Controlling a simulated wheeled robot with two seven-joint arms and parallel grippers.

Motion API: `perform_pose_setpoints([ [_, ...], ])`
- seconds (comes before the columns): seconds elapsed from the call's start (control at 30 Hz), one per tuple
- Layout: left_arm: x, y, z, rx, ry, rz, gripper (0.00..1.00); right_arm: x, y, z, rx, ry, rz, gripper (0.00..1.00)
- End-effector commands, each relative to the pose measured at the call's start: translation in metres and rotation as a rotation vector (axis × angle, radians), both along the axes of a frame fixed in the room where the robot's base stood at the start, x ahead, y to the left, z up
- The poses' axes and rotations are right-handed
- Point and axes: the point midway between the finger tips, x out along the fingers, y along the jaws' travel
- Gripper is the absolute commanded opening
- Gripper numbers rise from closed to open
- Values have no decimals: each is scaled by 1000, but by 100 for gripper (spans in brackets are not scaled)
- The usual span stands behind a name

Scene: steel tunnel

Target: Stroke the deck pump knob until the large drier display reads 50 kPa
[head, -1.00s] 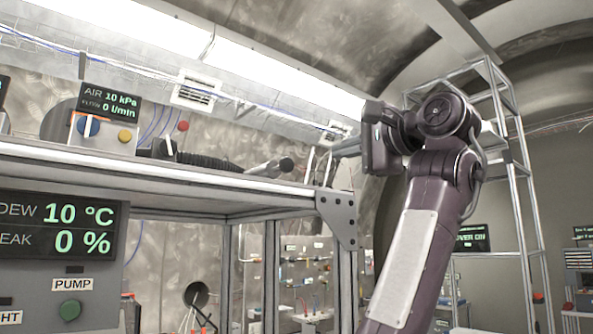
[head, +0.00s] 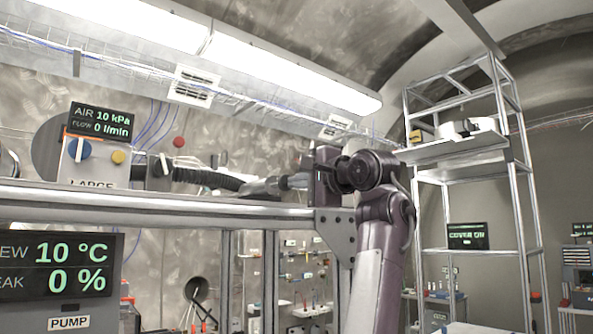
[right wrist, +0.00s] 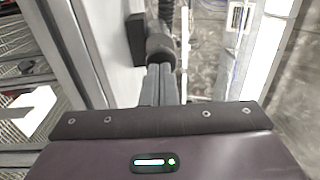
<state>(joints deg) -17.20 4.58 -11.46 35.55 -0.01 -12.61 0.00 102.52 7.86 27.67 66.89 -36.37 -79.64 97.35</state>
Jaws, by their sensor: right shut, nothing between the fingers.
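The large drier display (head: 101,121) at the upper left of the head view reads AIR 10 kPa and flow 0 l/min. It tops a white unit labelled LARGE (head: 93,184). My right gripper (head: 287,182) is shut and empty, fingers pointing left at the knob's end. In the right wrist view the shut fingers (right wrist: 160,72) meet the dark knob (right wrist: 160,47) end-on; I cannot tell whether they press it. My left gripper is not in view.
The steel shelf edge (head: 150,204) runs just below the knob and fingers. A lower panel (head: 62,267) reads 10 °C and 0 %, with a PUMP label (head: 69,323). A metal rack (head: 520,190) stands behind my right arm.

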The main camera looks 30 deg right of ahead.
Motion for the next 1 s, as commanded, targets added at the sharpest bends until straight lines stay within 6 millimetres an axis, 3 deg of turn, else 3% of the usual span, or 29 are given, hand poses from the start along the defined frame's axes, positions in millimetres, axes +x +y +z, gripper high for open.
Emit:
perform_pose_setpoints([
  [0.47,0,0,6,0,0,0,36,9,1,0,0,0,0,0],
  [0.73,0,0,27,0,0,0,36,42,4,2,0,2,2,0],
  [1.0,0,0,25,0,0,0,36,45,4,0,0,-1,1,0],
])
